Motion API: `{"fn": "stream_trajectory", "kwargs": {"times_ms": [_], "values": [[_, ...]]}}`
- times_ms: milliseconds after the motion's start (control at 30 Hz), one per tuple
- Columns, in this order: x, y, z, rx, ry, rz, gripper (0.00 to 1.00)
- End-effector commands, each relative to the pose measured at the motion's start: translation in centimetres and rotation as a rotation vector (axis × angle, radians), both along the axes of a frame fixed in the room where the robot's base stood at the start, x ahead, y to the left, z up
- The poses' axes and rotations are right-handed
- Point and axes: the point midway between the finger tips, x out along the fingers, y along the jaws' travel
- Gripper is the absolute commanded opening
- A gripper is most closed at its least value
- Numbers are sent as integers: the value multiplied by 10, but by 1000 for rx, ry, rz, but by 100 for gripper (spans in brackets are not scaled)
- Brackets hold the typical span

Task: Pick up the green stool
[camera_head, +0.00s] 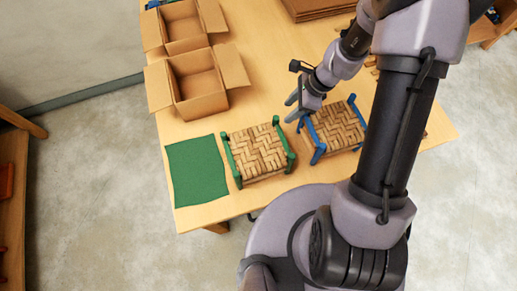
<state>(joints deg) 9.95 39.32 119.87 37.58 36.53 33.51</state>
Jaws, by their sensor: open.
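The green stool (257,151) stands on the wooden table near its front edge. It has a woven bark seat and green rails at its left and right sides. My gripper (291,109) is open and empty. In the picture it is above and to the right of the green stool, at the left rear of the blue stool (337,127). The blue stool has the same kind of woven seat with blue rails and stands to the right of the green one. Whether my gripper touches the blue stool cannot be told.
A green mat (196,171) lies bare on the table, left of the green stool. Two open cardboard boxes stand at the back left, the nearer one (198,83) behind the mat. Brown flat sheets (318,8) lie at the back. My arm hides the table's right part.

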Motion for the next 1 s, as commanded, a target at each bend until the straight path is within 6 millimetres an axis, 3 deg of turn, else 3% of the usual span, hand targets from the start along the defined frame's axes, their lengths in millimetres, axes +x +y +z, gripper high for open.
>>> {"fn": "stream_trajectory", "kwargs": {"times_ms": [300,533,767,1000], "values": [[4,25,-47,-1,1,1,45],[5,26,-48,-1,-1,1,45],[5,26,-48,-1,-2,1,2],[5,26,-47,-1,-2,1,0]]}}
